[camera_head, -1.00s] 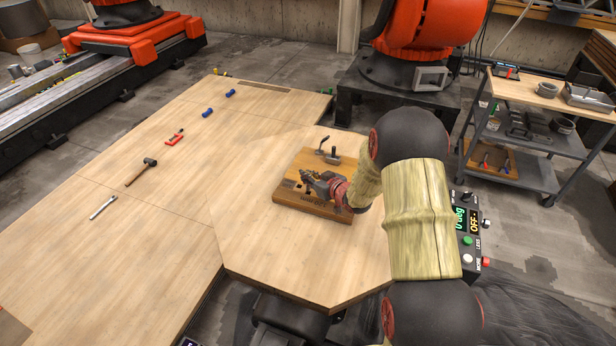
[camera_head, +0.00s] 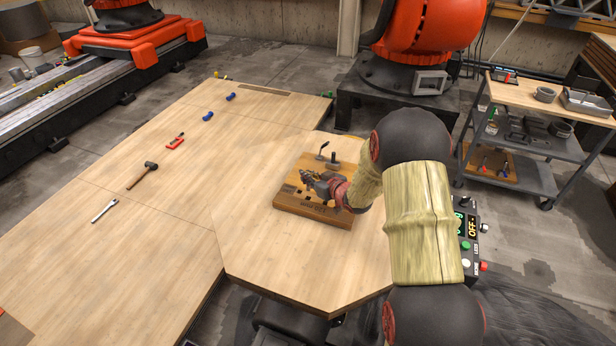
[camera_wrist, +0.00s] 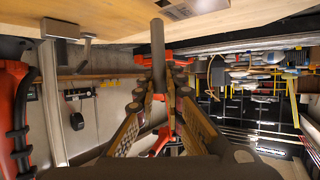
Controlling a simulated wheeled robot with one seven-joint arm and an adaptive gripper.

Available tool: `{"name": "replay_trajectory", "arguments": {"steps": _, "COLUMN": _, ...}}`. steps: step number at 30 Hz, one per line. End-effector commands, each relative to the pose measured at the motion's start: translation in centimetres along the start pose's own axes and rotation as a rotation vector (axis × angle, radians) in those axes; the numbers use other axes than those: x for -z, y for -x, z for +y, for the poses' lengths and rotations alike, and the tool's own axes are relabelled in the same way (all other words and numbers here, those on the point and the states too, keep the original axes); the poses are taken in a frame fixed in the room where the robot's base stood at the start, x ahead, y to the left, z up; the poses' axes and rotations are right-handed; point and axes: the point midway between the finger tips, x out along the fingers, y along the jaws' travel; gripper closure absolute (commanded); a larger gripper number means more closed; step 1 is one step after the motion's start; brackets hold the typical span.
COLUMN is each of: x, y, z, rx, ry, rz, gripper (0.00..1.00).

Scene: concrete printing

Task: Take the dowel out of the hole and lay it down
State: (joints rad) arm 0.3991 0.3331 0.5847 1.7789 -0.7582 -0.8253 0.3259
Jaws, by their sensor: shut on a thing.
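A wooden board (camera_head: 312,208) with slots and holes lies on the near part of the table. My gripper (camera_head: 307,177) is over its middle, reaching in from the right. In the wrist view my gripper (camera_wrist: 158,95) is shut on a dark, round dowel (camera_wrist: 157,50), which sticks out beyond the fingertips towards the board (camera_wrist: 120,28). The dowel's far end shows against the board's face, near a dark opening. I cannot tell whether it is clear of the hole. In the head view my gripper and arm hide the dowel.
A metal clamp (camera_head: 332,158) stands at the board's back edge. A hammer (camera_head: 142,175), a wrench (camera_head: 104,210), a red tool (camera_head: 175,143) and blue pieces (camera_head: 208,116) lie on the left. The table (camera_head: 250,240) left of the board is clear. A control box (camera_head: 468,235) is at the right.

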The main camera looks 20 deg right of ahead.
Motion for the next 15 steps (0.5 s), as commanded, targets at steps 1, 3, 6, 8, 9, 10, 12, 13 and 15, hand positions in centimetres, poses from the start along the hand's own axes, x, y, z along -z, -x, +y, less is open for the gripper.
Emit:
{"name": "replay_trajectory", "arguments": {"steps": 1, "x": 0.7, "y": 0.3, "z": 0.0, "rx": 0.000, "ry": 0.001, "rz": 0.002, "gripper": 1.00}}
{"name": "replay_trajectory", "arguments": {"steps": 3, "x": 1.2, "y": 0.5, "z": 0.0, "rx": 0.000, "ry": 0.001, "rz": 0.002, "gripper": 1.00}}
{"name": "replay_trajectory", "arguments": {"steps": 6, "x": 1.9, "y": 0.7, "z": 0.0, "rx": 0.000, "ry": 0.001, "rz": 0.001, "gripper": 1.00}}
{"name": "replay_trajectory", "arguments": {"steps": 8, "x": 2.2, "y": 0.9, "z": 0.0, "rx": 0.000, "ry": 0.001, "rz": 0.001, "gripper": 1.00}}
{"name": "replay_trajectory", "arguments": {"steps": 9, "x": 2.5, "y": 1.0, "z": 0.0, "rx": 0.000, "ry": 0.001, "rz": 0.001, "gripper": 1.00}}
{"name": "replay_trajectory", "arguments": {"steps": 10, "x": 2.7, "y": 1.1, "z": 0.0, "rx": 0.000, "ry": 0.001, "rz": 0.001, "gripper": 1.00}}
{"name": "replay_trajectory", "arguments": {"steps": 12, "x": 3.2, "y": 1.3, "z": 0.0, "rx": 0.000, "ry": 0.000, "rz": 0.001, "gripper": 1.00}}
{"name": "replay_trajectory", "arguments": {"steps": 13, "x": 3.4, "y": 1.4, "z": 0.0, "rx": -0.001, "ry": 0.000, "rz": 0.001, "gripper": 1.00}}
{"name": "replay_trajectory", "arguments": {"steps": 15, "x": 3.8, "y": 1.6, "z": 0.0, "rx": -0.001, "ry": 0.000, "rz": 0.001, "gripper": 1.00}}
